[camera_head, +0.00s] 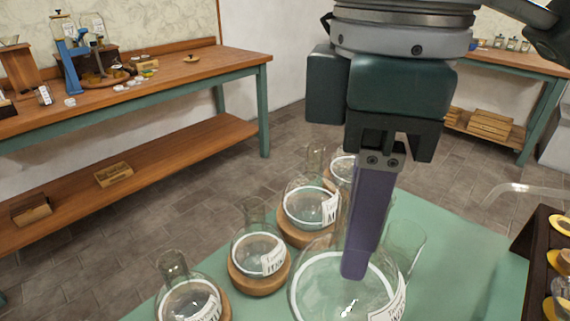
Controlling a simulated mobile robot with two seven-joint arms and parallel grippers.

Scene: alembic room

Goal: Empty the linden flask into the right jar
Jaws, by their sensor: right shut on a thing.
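My right gripper (355,272) comes down from the top, seen side-on, with its purple finger over a large clear glass flask (312,287) at the front. It is shut on this flask, whose neck (408,240) shows just right of the finger. The flask's label (392,304) is turned away and I cannot read it. Several other round flasks stand upright on wooden rings on the green table: one front left (190,298), one beside it (258,250), one farther back (308,203). I cannot tell which is the linden flask. No jar is clearly identifiable. My left gripper is out of view.
The green table (440,265) has bare room right of the held flask. A dark rack (535,240) with yellow round pieces stands at the right edge, near a curved glass tube (515,188). A wooden bench (180,75) stands along the left wall.

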